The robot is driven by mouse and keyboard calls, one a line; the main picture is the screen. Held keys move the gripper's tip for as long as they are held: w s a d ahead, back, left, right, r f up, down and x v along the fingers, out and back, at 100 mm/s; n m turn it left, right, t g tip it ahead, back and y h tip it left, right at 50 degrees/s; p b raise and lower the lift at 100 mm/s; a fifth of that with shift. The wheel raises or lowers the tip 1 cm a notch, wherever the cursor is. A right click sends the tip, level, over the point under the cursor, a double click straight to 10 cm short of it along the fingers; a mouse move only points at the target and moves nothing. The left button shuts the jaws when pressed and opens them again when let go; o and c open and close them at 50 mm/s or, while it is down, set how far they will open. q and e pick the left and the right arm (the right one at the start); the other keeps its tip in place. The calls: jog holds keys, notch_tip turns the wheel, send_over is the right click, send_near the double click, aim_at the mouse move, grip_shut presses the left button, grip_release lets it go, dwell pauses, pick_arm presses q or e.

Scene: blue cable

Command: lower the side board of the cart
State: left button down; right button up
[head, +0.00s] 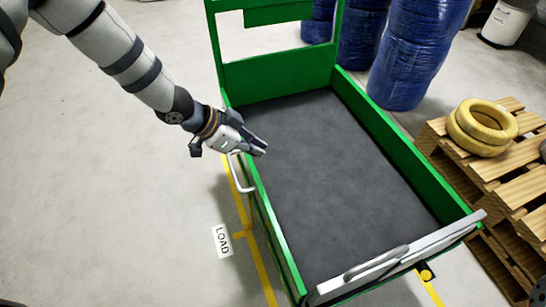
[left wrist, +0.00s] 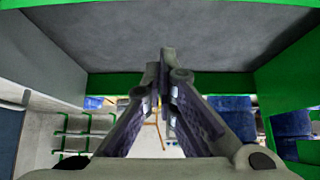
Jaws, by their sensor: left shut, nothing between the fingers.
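The green cart (head: 285,68) has a dark grey bed (head: 335,165) and stands in the middle of the head view. Its left side board (head: 272,222) is green and seen nearly edge-on, with a pale bar handle (head: 241,173) on its outer side. I cannot tell how far this board is tilted. My left gripper (head: 262,148) is shut and empty, by the far end of that handle and over the board's top edge. Its fingertips (left wrist: 165,60) meet in the left wrist view, in front of a green edge and grey bed. My right gripper is not in view.
The near end board (head: 335,286) is pale with a grey handle. Blue wrapped drums (head: 410,50) stand behind the cart. Wooden pallets (head: 490,165) with yellow rings (head: 483,125) stand at right. A LOAD sign (head: 222,241) lies at left, where the floor is mostly clear.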

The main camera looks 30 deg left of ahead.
pick_arm(q)
notch_tip(320, 180, down, 7)
jog(key=d+b, duration=0.1)
jog(key=b, duration=0.1)
jog(key=shift+w+d, duration=0.15)
jog(key=shift+w, duration=0.15)
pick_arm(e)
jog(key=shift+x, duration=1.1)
pick_arm(q)
jog(key=shift+f, duration=0.1)
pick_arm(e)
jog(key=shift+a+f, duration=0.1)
